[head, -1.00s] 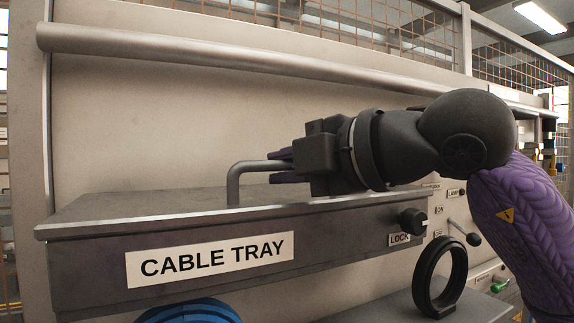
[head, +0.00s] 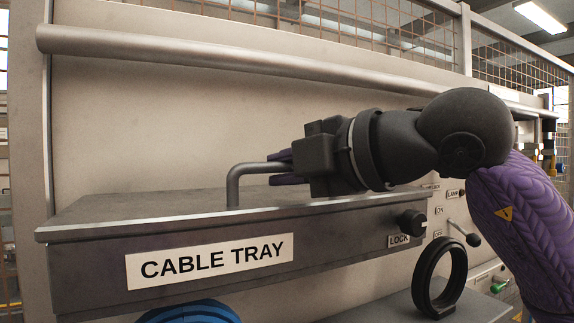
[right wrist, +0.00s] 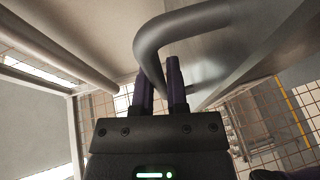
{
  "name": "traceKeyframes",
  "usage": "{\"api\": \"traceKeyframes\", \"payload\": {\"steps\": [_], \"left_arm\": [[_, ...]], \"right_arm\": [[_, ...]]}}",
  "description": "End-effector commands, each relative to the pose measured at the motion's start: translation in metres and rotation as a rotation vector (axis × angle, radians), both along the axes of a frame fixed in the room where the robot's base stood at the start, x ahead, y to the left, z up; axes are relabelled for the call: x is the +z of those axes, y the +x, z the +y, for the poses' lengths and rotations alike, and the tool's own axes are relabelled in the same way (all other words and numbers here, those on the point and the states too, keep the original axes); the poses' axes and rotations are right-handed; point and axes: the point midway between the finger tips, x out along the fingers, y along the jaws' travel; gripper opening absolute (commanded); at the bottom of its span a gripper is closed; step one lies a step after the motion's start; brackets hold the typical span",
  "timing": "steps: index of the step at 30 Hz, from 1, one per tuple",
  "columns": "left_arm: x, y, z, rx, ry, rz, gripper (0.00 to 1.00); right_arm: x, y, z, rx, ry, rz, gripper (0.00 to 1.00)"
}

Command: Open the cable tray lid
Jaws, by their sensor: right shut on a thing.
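The cable tray (head: 90,262) is a grey metal box on the wall panel with a white label reading CABLE TRAY. Its flat lid (head: 130,207) lies level on top and looks closed. A bent grey bar handle (head: 234,184) rises from the lid; it also shows large in the right wrist view (right wrist: 180,28). My right gripper (head: 284,168) is shut on the handle's horizontal part, its purple fingers around the bar. In the right wrist view the fingers (right wrist: 158,85) reach up to the bar. A black LOCK knob (head: 411,222) is on the tray's front right. My left gripper is not in view.
A long horizontal pipe (head: 240,60) runs along the panel above the tray. A black ring (head: 440,278) stands at the lower right, near a lever (head: 464,233). A blue round thing (head: 190,312) is below the tray.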

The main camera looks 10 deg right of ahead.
Motion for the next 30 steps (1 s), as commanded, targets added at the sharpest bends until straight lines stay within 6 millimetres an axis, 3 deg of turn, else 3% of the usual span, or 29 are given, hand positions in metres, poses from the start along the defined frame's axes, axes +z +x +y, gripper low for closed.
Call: {"api": "traceKeyframes", "payload": {"steps": [14,19,25,30], "left_arm": [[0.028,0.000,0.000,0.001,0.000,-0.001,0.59],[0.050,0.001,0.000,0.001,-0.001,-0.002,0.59],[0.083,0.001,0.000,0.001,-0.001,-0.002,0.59],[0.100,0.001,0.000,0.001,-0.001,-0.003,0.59]], "right_arm": [[0.024,0.006,0.002,0.000,-0.034,0.103,0.00],[0.041,0.014,0.005,-0.001,-0.035,0.111,0.00],[0.060,0.026,0.009,-0.001,-0.080,0.254,0.00],[0.066,0.034,0.011,-0.001,-0.111,0.346,0.00]]}}
